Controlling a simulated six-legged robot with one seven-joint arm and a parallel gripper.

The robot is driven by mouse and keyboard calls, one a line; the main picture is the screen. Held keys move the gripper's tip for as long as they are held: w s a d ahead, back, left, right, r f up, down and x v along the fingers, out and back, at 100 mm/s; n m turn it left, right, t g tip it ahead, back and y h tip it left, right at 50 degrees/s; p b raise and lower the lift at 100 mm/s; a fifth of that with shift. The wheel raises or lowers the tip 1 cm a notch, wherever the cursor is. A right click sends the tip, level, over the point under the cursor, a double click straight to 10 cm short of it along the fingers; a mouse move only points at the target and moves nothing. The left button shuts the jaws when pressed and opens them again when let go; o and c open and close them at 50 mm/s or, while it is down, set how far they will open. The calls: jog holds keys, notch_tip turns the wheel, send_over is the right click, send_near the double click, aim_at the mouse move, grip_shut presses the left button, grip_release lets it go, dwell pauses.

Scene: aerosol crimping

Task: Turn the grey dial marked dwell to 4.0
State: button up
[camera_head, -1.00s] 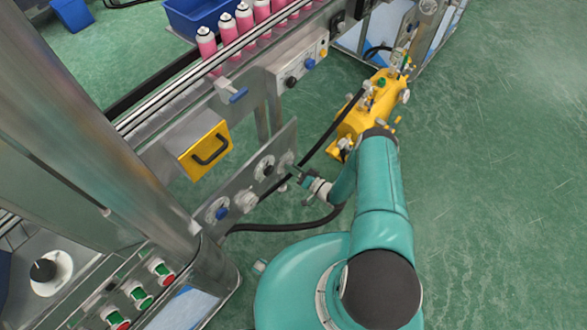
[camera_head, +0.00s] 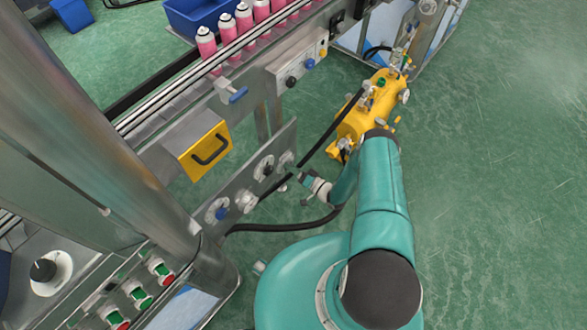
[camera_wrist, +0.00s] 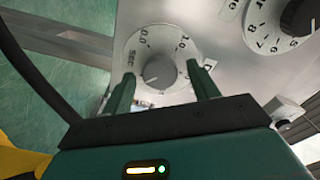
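The grey dial (camera_wrist: 158,72) sits on a round white scale plate near the panel's edge in the wrist view. The scale shows "0.0" and "SEC"; my fingers cover part of it and of the lettering beside it, so I cannot read the name or the pointer's setting. My gripper (camera_wrist: 161,75) is open, with one finger on each side of the knob in the picture and a gap to both. In the head view the grey dial (camera_head: 287,160) is at the panel's far end, and my gripper (camera_head: 304,180) is just off the panel face.
A black dial (camera_wrist: 302,18) with numbers is beside the grey one. A black hose (camera_head: 290,226) runs below my wrist.

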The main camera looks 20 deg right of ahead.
jog(key=v, duration=1.3)
jog(key=shift+s+d, duration=0.25)
jog(key=shift+s, duration=0.05)
